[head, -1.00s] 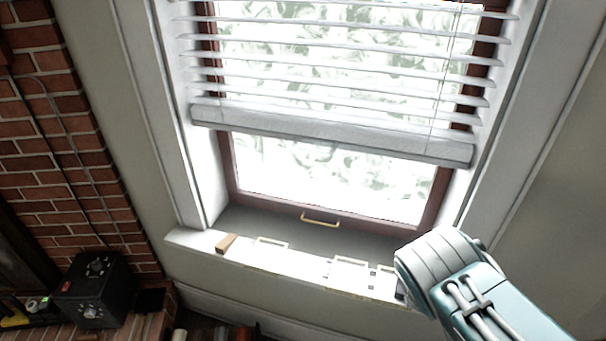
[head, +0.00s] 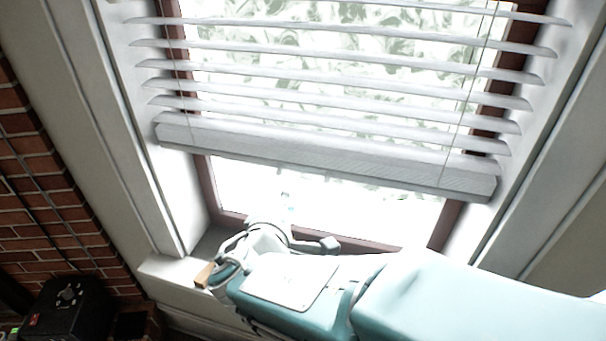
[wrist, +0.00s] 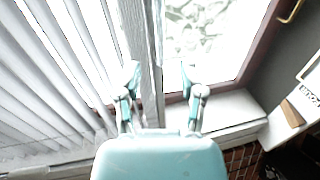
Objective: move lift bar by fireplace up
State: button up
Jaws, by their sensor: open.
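The lift bar is the thick white bottom rail of the window blind (head: 330,164), hanging partway down the window and slightly tilted in the head view. In the wrist view the rail (wrist: 154,45) runs upright through the picture, lying between my two open fingertips. My gripper (head: 286,205) reaches up in front of the lower window, just below the rail in the head view; its fingers are small and washed out by bright light there. In the wrist view my gripper (wrist: 159,76) is open and holds nothing. I cannot tell whether either finger touches the rail.
White slats (head: 330,90) hang above the rail. The windowsill (head: 165,272) carries a small wooden block (head: 204,275). A gold window handle (wrist: 291,10) shows in the wrist view. A brick wall (head: 40,200) and a black box (head: 68,308) are at left.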

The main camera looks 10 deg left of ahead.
aim_at(300, 181)
jog(key=x, duration=0.8)
jog(key=shift+w, duration=0.25)
jog(key=shift+c, duration=0.3)
grip_shut()
